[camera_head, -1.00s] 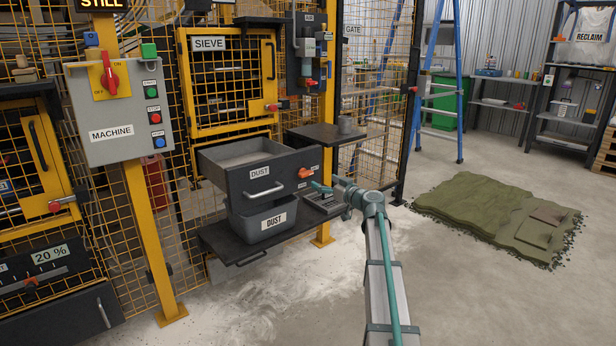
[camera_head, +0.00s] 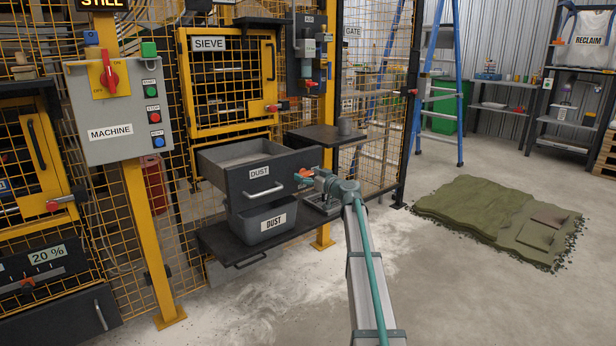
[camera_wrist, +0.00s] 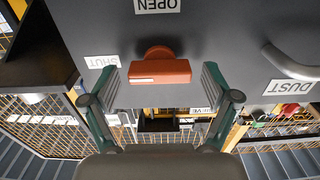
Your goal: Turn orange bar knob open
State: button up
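The orange bar knob (camera_wrist: 160,72) sits on the dark grey front of the dust drawer (camera_head: 237,190). In the wrist view its bar lies level across the picture, with an upside-down OPEN label (camera_wrist: 158,5) above it and a SHUT label (camera_wrist: 102,62) to its left. In the head view the knob (camera_head: 302,175) is partly hidden by my gripper (camera_head: 311,177). My gripper (camera_wrist: 160,82) is open in the wrist view, one finger beyond each end of the bar, with a visible gap on both sides. Contact with the panel cannot be told.
The drawer's metal handle (camera_wrist: 290,62) is right of the knob in the wrist view. A lower dust bin (camera_head: 263,222) stands on a dark shelf (camera_head: 228,242) below. A small side table (camera_head: 325,135) is just above my gripper.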

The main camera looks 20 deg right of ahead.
jog(key=c, duration=1)
jog(key=shift+m, duration=0.3)
jog(key=m, duration=0.4)
jog(key=shift+p, duration=0.3)
jog(key=m+p, duration=0.2)
jog(key=m, duration=0.2)
jog(key=shift+d+m, duration=0.1)
jog(key=shift+m, duration=0.3)
jog(key=m+p, duration=0.3)
jog(key=m, duration=0.2)
jog(key=shift+f+m+p, duration=0.15)
jog(key=shift+m+p, duration=0.9)
jog(key=shift+m, duration=0.75)
